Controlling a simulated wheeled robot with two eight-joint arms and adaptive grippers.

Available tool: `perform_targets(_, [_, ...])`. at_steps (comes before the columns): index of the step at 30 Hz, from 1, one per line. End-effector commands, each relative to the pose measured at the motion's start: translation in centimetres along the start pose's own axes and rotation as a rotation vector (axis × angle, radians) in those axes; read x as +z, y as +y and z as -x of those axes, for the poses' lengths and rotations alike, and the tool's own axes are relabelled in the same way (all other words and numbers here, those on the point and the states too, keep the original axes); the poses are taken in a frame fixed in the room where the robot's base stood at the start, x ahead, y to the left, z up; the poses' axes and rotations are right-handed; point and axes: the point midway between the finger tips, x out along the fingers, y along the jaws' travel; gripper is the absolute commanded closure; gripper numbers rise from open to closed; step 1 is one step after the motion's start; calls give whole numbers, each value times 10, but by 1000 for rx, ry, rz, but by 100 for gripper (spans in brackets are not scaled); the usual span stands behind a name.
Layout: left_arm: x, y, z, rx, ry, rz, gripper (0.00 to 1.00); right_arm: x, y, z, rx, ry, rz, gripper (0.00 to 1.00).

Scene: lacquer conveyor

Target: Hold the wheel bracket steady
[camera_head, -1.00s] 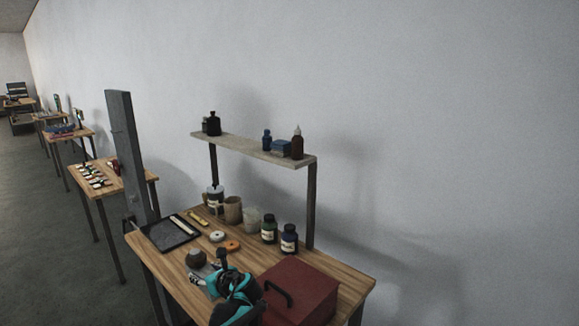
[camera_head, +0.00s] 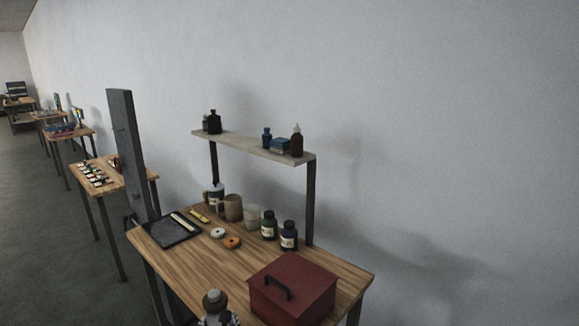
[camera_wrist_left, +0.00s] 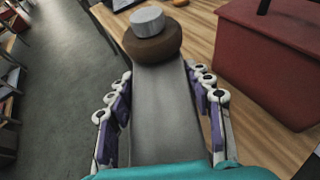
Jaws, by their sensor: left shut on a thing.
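The wheel bracket (camera_wrist_left: 165,118) is a long grey bar with a brown wheel (camera_wrist_left: 152,45) and a pale grey cap at its far end. In the head view its wheel end (camera_head: 215,300) shows at the bottom edge, in front of the workbench. My left gripper (camera_wrist_left: 162,80) is shut on the bracket, with white and purple fingers along both sides of the bar. In the head view only the finger ends (camera_head: 219,320) show; the rest is cut off. My right gripper is in neither view.
A dark red toolbox (camera_head: 293,290) stands on the wooden workbench (camera_head: 195,262), right of the bracket. A black tray (camera_head: 172,232), white and orange rings, cups and bottles stand farther back. A shelf (camera_head: 255,147) rises behind. The bench's front left is clear.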

Motion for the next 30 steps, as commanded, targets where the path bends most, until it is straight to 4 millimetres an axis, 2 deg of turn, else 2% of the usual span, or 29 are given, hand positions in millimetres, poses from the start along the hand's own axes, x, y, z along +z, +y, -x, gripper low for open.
perform_targets(3, [-7,0,14,-30,-6,-12,100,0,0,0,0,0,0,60])
perform_targets(11, [-9,-4,21,-54,-7,-22,100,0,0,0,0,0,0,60])
perform_targets(14, [-10,-13,31,-94,-6,-38,100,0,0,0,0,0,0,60])
perform_targets(24, [-16,-62,81,-311,-5,-129,100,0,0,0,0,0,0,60])
perform_targets(30, [-17,-76,95,-373,-3,-155,100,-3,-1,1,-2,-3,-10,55])
